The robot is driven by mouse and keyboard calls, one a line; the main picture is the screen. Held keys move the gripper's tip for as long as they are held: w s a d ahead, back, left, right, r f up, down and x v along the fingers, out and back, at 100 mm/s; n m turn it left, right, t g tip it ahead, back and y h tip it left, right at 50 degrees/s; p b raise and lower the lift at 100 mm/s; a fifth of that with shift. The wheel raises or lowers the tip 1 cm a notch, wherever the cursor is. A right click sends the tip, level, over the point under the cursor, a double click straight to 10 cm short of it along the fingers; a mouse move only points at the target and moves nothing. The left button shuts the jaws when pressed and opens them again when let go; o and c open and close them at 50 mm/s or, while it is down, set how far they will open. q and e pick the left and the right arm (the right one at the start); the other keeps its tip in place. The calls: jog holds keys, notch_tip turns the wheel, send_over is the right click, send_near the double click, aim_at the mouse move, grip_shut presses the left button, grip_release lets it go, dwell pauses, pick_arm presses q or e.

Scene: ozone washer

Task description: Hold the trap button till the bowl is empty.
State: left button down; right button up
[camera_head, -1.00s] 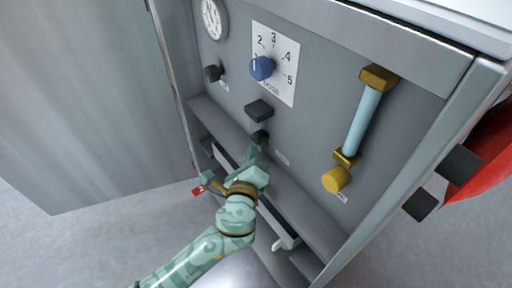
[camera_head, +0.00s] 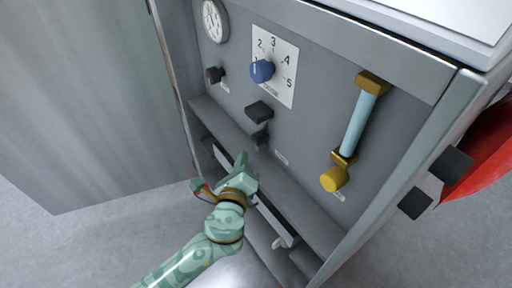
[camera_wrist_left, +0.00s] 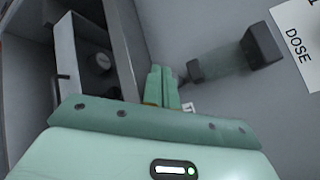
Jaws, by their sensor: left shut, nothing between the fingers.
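The trap is on the grey panel below the dose dial, with a dark upper block (camera_head: 258,111) and a smaller dark lower block (camera_head: 261,138). In the left wrist view a greenish, see-through bowl (camera_wrist_left: 227,58) lies between those blocks. A small dark part, perhaps the trap button (camera_wrist_left: 182,80), shows at the lower block's end, close to my left fingertips. My left gripper (camera_head: 242,160) is shut and empty, just below and left of the trap. Its fingers (camera_wrist_left: 163,78) are together in the wrist view. I cannot tell whether they touch the button. My right gripper is out of view.
A blue dose knob (camera_head: 262,71), a gauge (camera_head: 214,20) and a small black knob (camera_head: 215,75) sit above. A light-blue tube (camera_head: 359,124) with a yellow knob (camera_head: 333,179) is at the right. An open recess (camera_wrist_left: 88,55) lies beside my gripper.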

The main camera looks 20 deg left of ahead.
pick_arm(q)
jog(key=s+a+p, duration=0.1)
jog(key=s+a, duration=0.1)
jog(key=s, duration=0.1)
jog(key=shift+a, duration=0.2)
dwell(0.5)
